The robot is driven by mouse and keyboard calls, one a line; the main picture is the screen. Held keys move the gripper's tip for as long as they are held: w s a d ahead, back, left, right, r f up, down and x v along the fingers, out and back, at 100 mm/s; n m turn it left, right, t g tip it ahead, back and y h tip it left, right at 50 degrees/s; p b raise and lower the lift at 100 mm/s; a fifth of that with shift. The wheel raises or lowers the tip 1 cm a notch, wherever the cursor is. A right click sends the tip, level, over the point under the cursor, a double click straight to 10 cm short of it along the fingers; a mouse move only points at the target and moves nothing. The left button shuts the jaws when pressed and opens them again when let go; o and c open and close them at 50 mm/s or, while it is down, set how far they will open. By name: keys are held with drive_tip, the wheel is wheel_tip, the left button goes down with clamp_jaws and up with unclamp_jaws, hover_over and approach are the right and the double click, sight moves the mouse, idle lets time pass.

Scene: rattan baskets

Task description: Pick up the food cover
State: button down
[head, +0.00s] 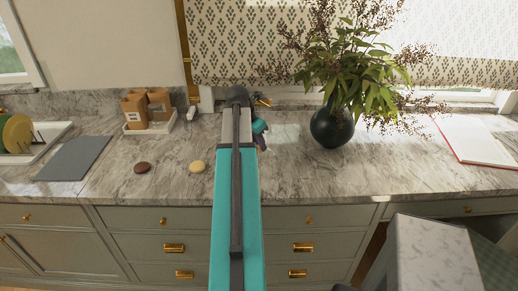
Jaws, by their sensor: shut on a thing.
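My teal arm reaches forward over the counter and bends down at its far end. Only a small part of the wrist end, by my gripper (261,141), shows at the right side of the arm, low near the countertop. The fingers and anything between them are hidden behind the arm. I cannot make out a food cover anywhere in the head view. A small brown round item (142,168) and a small yellow round item (197,166) lie on the counter left of the arm.
A dark vase (334,127) with leafy branches stands right of the arm. Brown boxes on a tray (150,127), a grey board (73,158) and a plate rack (45,142) are left. An open book (478,137) lies right. The front counter (320,180) is clear.

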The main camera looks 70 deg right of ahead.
drive_tip(key=shift+r, duration=0.6)
drive_tip(key=w+a+b, duration=0.2)
drive_tip(key=w+a, duration=0.1)
drive_tip(key=a, duration=0.4)
drive_tip(key=w+a+r+b, duration=0.1)
drive_tip(key=w+a+b, duration=0.1)
drive_tip(key=a, duration=0.5)
drive_tip(key=shift+w+a+r+b, duration=0.3)
drive_tip(key=shift+w+b, duration=0.1)
drive_tip(key=shift+w, duration=0.45)
